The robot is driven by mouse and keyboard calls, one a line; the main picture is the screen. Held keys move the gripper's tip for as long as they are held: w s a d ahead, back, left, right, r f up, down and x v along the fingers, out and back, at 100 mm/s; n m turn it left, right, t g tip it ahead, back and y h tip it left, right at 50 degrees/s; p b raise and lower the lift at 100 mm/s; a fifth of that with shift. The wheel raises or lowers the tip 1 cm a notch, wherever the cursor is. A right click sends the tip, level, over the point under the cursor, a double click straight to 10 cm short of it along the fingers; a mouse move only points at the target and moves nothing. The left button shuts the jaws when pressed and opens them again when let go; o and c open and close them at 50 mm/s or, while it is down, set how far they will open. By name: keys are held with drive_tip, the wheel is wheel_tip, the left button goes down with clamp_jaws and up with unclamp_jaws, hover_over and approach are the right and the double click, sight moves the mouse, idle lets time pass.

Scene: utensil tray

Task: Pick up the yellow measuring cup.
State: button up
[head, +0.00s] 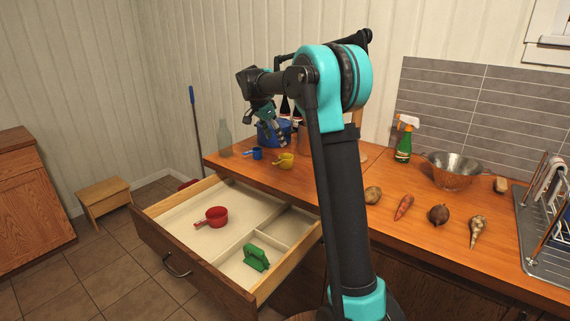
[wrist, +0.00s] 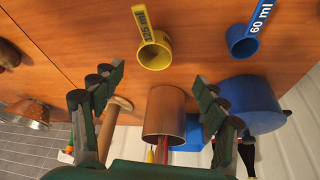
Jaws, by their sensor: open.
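The yellow measuring cup (head: 286,162) stands on the wooden counter behind the open drawer in the head view. In the wrist view the yellow cup (wrist: 154,56) is upright and open toward me, and its handle is marked 125 ml. My gripper (head: 275,133) is above the counter, a little above and behind the yellow cup in the head view. In the wrist view my gripper (wrist: 158,82) has its fingers spread wide with nothing between them. The yellow cup lies just beyond the fingertips, apart from them.
A blue measuring cup (wrist: 243,44) marked 60 ml sits beside the yellow one. A large blue container (wrist: 255,100) and a copper-coloured holder (wrist: 164,112) stand close to the fingers. The open drawer (head: 165,236) holds a red cup (head: 216,216) and a green object (head: 256,259).

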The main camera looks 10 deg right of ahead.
hover_over(282, 163)
drive_tip(key=w, duration=0.2)
drive_tip(key=f, duration=0.4)
drive_tip(key=shift+s+a+f, duration=0.15)
drive_tip(key=shift+a+f, duration=0.2)
drive_tip(key=shift+a, duration=0.05)
drive_tip(key=shift+s+x, duration=0.25)
drive_tip(key=shift+x, duration=1.1)
drive_tip(key=shift+s+x, duration=0.2)
drive_tip(key=shift+x, duration=1.2)
drive_tip(key=shift+w+d, duration=0.1)
drive_tip(key=shift+d, duration=0.05)
drive_tip(key=shift+c, duration=0.6)
drive_tip(key=c, duration=1)
